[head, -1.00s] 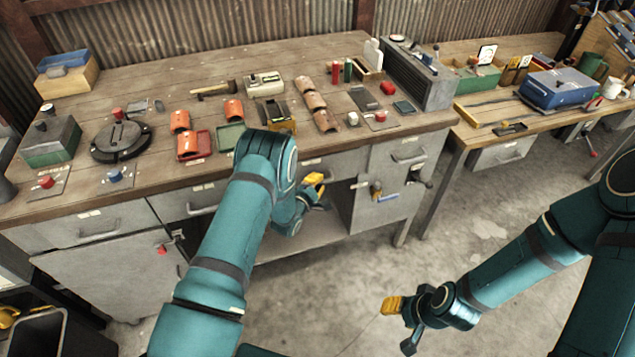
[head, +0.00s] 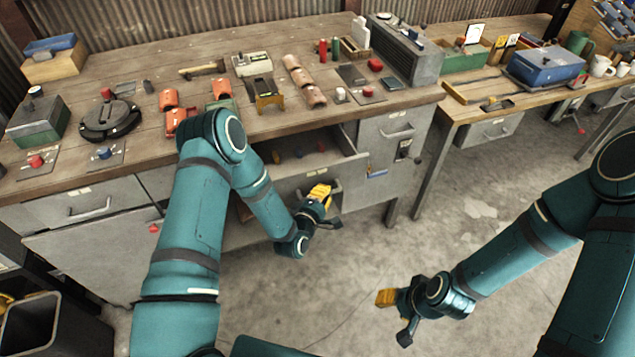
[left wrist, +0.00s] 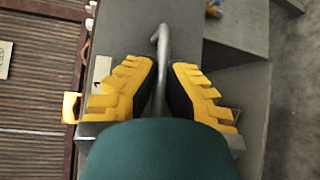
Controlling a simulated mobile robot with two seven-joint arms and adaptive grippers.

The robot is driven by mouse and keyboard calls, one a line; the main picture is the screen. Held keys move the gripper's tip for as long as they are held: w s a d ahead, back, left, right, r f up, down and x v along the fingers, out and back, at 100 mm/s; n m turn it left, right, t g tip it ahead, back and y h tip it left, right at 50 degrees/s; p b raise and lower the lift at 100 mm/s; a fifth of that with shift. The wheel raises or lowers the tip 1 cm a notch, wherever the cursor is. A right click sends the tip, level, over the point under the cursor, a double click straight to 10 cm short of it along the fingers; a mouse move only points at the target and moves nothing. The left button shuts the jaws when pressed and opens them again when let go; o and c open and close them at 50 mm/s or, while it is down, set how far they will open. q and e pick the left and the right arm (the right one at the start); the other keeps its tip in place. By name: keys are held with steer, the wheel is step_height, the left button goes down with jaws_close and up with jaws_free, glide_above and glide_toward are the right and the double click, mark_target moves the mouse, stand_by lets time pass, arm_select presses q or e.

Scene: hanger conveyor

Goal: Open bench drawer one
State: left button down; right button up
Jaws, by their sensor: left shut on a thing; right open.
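A grey bench drawer (head: 346,172) stands pulled out from under the wooden workbench (head: 215,78), its inside showing with a few small items in it. My left gripper (head: 325,203) is at the front of this drawer, shut on its handle. In the left wrist view the metal drawer handle (left wrist: 162,42) runs between the yellow fingers of my left gripper (left wrist: 161,78); its near part is hidden by my wrist. My right gripper (head: 394,312) is open and empty, low over the floor at the right.
A grey cabinet (head: 392,150) with handles stands right of the drawer. Another closed drawer (head: 85,208) is at the left. A second bench (head: 470,112) is further right. The concrete floor (head: 330,270) in front is clear. A dark bin (head: 45,325) stands at lower left.

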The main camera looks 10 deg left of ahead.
arm_select(q)
steer(key=s+d, duration=0.4)
steer(key=s, duration=0.2)
steer(key=shift+d+b, duration=0.15)
steer(key=shift+b, duration=0.15)
steer(key=c, duration=1)
jaws_free()
steer(key=v, duration=1.2)
steer(key=shift+f, duration=0.1)
